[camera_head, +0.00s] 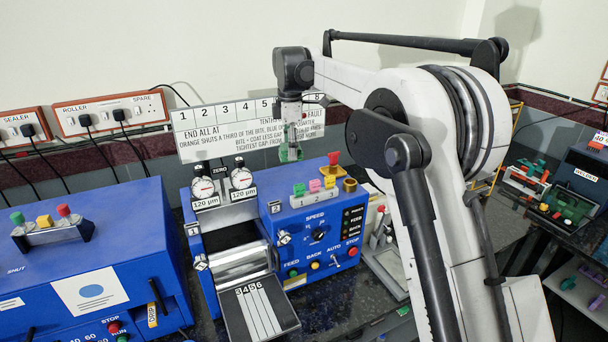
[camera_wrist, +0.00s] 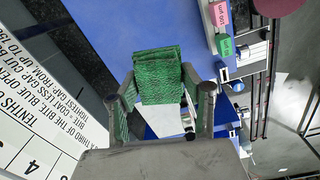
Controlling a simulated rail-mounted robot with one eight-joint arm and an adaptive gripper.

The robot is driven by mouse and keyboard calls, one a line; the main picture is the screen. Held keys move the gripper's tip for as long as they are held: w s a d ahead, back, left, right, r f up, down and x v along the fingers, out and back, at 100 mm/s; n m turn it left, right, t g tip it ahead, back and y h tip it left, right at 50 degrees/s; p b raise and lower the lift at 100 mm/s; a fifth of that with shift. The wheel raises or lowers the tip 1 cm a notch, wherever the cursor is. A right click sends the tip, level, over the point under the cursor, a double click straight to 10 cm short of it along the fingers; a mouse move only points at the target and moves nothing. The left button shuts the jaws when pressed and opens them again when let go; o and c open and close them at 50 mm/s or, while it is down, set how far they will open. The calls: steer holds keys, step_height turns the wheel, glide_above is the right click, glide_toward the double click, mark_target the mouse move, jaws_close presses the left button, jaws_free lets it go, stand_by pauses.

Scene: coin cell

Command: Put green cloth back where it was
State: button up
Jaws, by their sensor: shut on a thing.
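My gripper (camera_head: 290,138) hangs above the back of the blue roller machine (camera_head: 318,210), in front of the white instruction board. It is shut on the green cloth (camera_head: 290,153). In the wrist view the green cloth (camera_wrist: 158,62) stands folded between the two fingers of my gripper (camera_wrist: 162,98) and sticks out past their tips. A white patch shows below the green part; I cannot tell what it is. The cloth appears clear of the machine top.
The instruction board (camera_head: 220,140) stands close behind my gripper. Two dial gauges (camera_head: 203,187) are to the left. A stand with coloured blocks (camera_head: 315,196), a red knob (camera_head: 334,158) and a brass piece (camera_head: 350,185) are on the machine top. A blue sealer (camera_head: 85,260) fills the left.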

steer(key=s+a+r+n+p, duration=0.1)
steer(key=s+a+n, duration=0.2)
steer(key=a, duration=0.4)
steer(key=p, duration=0.3)
glide_above(300, 180)
step_height(300, 180, down, 7)
steer(key=shift+r, duration=0.2)
steer(key=shift+f+p, duration=0.55)
steer(key=shift+f, duration=1.5)
steer(key=shift+f, duration=0.15)
steer(key=o, duration=1)
